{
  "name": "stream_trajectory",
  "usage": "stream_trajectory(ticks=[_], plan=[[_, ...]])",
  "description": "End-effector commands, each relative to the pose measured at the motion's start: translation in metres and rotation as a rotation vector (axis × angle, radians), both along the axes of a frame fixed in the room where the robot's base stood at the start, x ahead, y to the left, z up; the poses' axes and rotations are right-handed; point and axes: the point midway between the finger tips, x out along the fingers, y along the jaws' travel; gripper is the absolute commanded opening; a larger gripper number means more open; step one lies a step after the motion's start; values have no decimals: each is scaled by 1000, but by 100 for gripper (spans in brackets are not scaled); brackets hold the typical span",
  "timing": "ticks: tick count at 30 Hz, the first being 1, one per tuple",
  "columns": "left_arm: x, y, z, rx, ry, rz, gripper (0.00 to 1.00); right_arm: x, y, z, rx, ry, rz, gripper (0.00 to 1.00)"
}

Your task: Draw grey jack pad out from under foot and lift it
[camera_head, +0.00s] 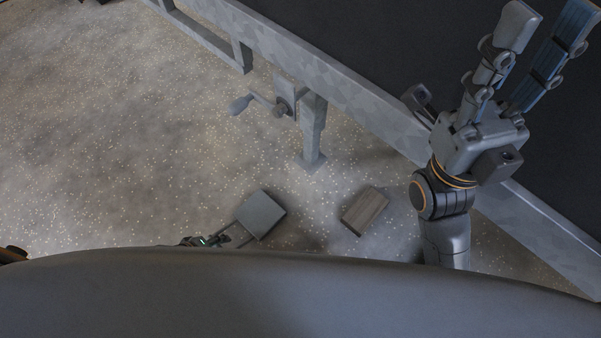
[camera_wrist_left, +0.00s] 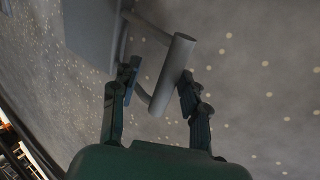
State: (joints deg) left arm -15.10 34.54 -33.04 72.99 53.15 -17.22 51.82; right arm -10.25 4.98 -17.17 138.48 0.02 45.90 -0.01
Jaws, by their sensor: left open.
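The grey jack pad (camera_head: 262,214), a square plate with a bar handle, is in the lower middle of the head view, apart from the jack foot (camera_head: 311,161). I cannot tell whether it touches the ground. My left gripper (camera_head: 212,240) is at its handle, mostly hidden by my body. In the left wrist view the handle's round bar (camera_wrist_left: 172,75) lies between the open fingers of that gripper (camera_wrist_left: 158,88), and the pad's plate (camera_wrist_left: 90,32) is at upper left. My right gripper (camera_head: 540,45) is raised at upper right, fingers spread and empty.
A wooden block (camera_head: 365,210) lies on the speckled ground right of the pad. The jack leg with its crank (camera_head: 252,103) stands below the trailer's grey frame rail (camera_head: 335,78). The ground at left is clear.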

Motion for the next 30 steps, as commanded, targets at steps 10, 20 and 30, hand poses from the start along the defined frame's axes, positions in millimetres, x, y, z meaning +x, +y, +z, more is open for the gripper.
stream_trajectory(ticks=[10,20,30], plan=[[-25,18,53,1,2,-2,45,0,0,1,3,-1,0,40],[-39,31,92,1,-1,0,45,0,0,1,3,-1,0,40],[-41,32,97,0,-2,0,45,0,0,1,3,-1,0,40]])
